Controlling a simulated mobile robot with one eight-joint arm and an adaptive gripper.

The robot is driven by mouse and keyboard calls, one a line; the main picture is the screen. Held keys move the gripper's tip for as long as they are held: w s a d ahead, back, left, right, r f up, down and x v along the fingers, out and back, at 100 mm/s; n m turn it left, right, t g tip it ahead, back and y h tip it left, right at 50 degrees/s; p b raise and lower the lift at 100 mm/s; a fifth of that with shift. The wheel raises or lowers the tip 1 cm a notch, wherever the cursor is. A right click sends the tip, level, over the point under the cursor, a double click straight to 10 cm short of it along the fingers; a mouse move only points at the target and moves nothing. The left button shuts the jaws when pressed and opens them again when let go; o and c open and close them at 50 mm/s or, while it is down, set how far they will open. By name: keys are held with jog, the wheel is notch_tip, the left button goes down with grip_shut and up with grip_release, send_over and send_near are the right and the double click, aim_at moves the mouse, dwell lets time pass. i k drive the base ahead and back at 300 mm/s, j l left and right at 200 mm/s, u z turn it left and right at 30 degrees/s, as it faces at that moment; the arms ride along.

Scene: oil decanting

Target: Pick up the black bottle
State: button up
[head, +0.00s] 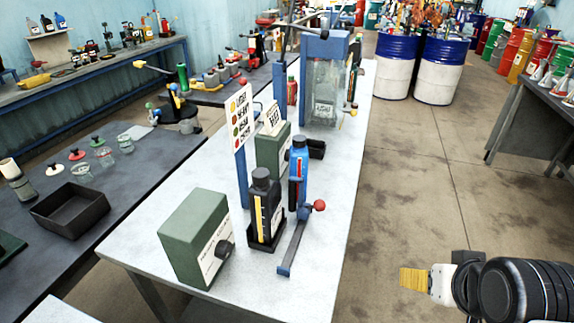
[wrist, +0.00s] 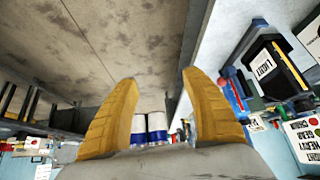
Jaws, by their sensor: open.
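The black bottle (head: 262,210) stands upright in a small black holder (head: 267,244) on the white table, near its front. It has a dark cap and a yellow vertical stripe. A black shape with a yellow stripe and white label at the right of the wrist view looks like the same bottle (wrist: 275,68). My gripper (head: 413,279) is off the table's right side, over the floor, well apart from the bottle. Its yellow fingers (wrist: 161,82) are spread with nothing between them.
A green box (head: 196,240) with a black knob stands left of the bottle. A blue bottle (head: 298,172) is just behind it. A blue lever with a red ball (head: 319,206) lies to its right. A sign post (head: 240,150) stands behind left. The floor (head: 410,190) beside the table is clear.

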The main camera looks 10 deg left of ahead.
aim_at(264, 194)
jog(key=i+u, duration=0.15)
jog(key=u, duration=0.25)
jog(key=i+l+u, duration=0.1)
jog(key=u, duration=0.35)
jog(key=l, duration=0.05)
